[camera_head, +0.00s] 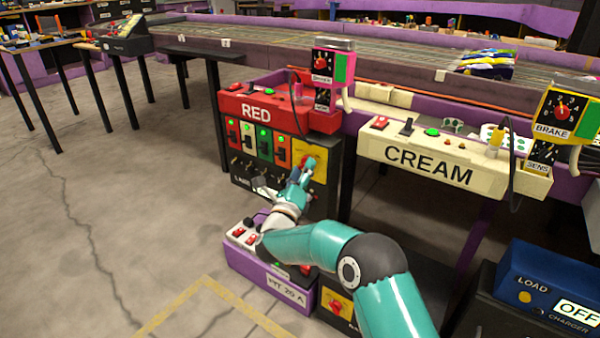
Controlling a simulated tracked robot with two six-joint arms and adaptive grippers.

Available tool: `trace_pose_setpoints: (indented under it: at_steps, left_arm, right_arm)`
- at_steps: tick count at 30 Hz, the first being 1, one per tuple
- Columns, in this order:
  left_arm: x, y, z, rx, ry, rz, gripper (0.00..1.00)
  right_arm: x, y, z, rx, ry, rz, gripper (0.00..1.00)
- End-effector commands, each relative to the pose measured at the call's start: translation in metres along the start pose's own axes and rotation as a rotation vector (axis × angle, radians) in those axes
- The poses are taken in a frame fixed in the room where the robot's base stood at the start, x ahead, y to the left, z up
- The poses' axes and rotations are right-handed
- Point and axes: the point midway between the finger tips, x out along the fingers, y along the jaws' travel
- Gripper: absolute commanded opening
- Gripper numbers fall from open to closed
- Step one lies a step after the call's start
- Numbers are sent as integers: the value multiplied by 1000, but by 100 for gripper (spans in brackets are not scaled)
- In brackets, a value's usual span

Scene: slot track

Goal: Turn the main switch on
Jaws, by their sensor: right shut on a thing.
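The black box below the red RED panel (256,108) carries a yellow plate (316,151) at its right, which looks like the main switch's plate. A red knob on this plate is mostly hidden behind my right gripper (304,168). The gripper's teal fingers are shut at the plate, on what seems to be this knob. I cannot tell the knob's angle. A second yellow plate with a red knob (337,306) sits lower down, partly behind my arm. My left gripper is out of view.
Left of the gripper is a row of red and green switches (256,141) with lit green lamps. The CREAM panel (432,164) and a blue LOAD charger box (548,285) are at right. Floor at left is clear.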

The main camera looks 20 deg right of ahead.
Motion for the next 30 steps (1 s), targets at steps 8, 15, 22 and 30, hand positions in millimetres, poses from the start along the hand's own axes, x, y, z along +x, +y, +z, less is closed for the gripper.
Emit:
trace_pose_setpoints:
  at_steps: [8,15,22,30]
  left_arm:
    - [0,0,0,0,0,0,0]
    - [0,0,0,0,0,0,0]
    - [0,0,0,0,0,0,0]
    - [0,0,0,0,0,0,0]
  right_arm:
    - [0,3,-7,4,14,1,17]
    - [0,3,-7,4,14,1,65]
    - [0,1,-4,6,8,-1,77]
    - [-6,1,-2,6,5,0,77]
